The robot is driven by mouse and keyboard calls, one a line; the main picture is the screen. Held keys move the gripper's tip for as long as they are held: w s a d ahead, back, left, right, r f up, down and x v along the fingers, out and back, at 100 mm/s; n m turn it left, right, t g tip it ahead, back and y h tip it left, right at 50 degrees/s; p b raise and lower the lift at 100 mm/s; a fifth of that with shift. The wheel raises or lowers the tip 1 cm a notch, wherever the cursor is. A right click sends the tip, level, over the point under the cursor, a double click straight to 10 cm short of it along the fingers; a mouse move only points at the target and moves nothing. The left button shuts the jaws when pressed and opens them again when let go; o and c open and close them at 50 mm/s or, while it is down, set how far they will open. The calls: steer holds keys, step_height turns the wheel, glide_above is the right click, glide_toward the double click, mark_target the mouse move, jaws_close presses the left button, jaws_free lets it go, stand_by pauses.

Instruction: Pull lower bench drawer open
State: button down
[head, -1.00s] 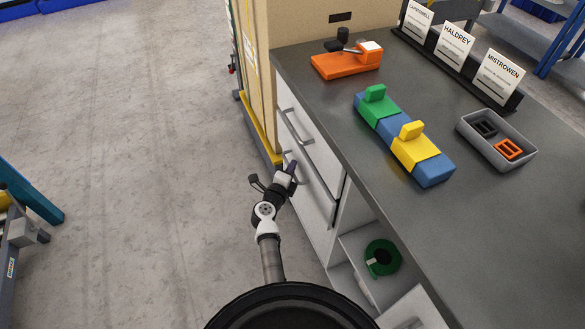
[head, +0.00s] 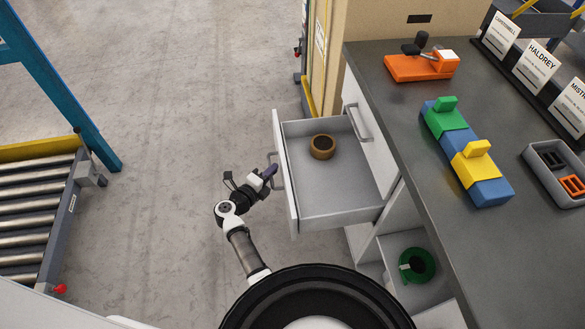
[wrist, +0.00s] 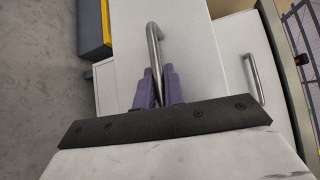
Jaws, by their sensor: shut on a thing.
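The lower bench drawer (head: 325,216) stands well open in the head view, pulled out to the left from the bench. A round brown ring-like thing (head: 322,147) lies inside it near the far end. My gripper (head: 272,170) is at the outer face of the drawer front. In the wrist view the purple fingers (wrist: 158,88) are shut around the metal bar handle (wrist: 155,45) of the drawer. The upper drawer's handle (head: 358,122) shows above it, and that drawer is shut.
The grey bench top (head: 410,125) carries an orange clamp device (head: 420,68), a blue fixture (head: 487,192) with green and yellow blocks, and a grey tray (head: 545,160). A green roll (head: 416,265) lies in an open shelf below. A roller conveyor (head: 35,215) stands left; the floor between is clear.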

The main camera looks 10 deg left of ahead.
steer(key=s+a+b, duration=0.1)
steer(key=s+a, duration=0.1)
steer(key=a, duration=0.4)
steer(key=shift+s+a, duration=0.2)
steer(key=shift+s, duration=0.15)
steer(key=c, duration=1.8)
jaws_free()
steer(key=shift+o, duration=0.2)
steer(key=b+v, duration=0.1)
steer(key=v, duration=1.2)
steer(key=shift+s, duration=0.4)
steer(key=shift+a+r, duration=0.15)
